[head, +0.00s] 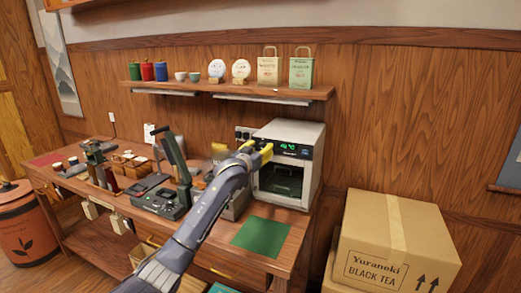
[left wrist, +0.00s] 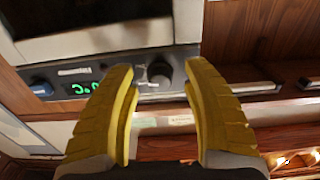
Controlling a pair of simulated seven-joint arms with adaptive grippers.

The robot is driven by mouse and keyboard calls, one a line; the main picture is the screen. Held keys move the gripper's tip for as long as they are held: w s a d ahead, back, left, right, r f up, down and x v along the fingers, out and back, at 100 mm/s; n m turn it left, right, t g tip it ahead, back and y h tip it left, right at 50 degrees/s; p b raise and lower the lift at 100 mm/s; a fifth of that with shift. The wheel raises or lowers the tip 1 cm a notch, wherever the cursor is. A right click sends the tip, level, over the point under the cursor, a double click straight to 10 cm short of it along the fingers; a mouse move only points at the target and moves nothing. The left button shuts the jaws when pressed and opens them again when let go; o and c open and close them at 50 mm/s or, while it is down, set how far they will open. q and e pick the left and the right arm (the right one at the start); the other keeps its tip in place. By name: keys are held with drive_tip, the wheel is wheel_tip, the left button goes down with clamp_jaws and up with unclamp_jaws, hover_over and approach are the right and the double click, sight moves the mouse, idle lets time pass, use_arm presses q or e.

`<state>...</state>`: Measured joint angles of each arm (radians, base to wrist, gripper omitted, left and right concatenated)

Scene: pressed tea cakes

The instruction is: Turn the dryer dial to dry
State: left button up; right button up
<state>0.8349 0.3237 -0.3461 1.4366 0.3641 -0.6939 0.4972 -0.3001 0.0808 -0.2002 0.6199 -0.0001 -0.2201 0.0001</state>
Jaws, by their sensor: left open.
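The dryer (head: 315,165) is a pale box with a dark front door, at the right end of the bench. Its control panel has a lit green display (head: 288,147), which shows upside down in the left wrist view (left wrist: 84,89). A dark round dial (left wrist: 158,74) sits on the panel. My left gripper (head: 261,150) is at the panel's left part and hides the dial in the head view. In the left wrist view its yellow fingers (left wrist: 160,70) are open, one on each side of the dial. Contact and the dial's setting cannot be told. My right gripper is out of view.
A second, bluish knob (left wrist: 41,88) is at the panel's other end. A shelf (head: 230,90) with tins, cups and bags runs above the dryer. A green mat (head: 261,236) lies in front on the bench. A cardboard box (head: 395,245) stands at the right.

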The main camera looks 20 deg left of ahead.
use_arm(q)
drive_tip(key=shift+c, duration=0.3)
clamp_jaws()
drive_tip(key=shift+f+m, duration=0.1)
drive_tip(key=shift+m, duration=1.9)
drive_tip(key=shift+o, duration=0.3)
unclamp_jaws()
drive_tip(key=s+a, duration=0.1)
drive_tip(key=s, duration=1.1)
drive_tip(key=shift+a, duration=0.25)
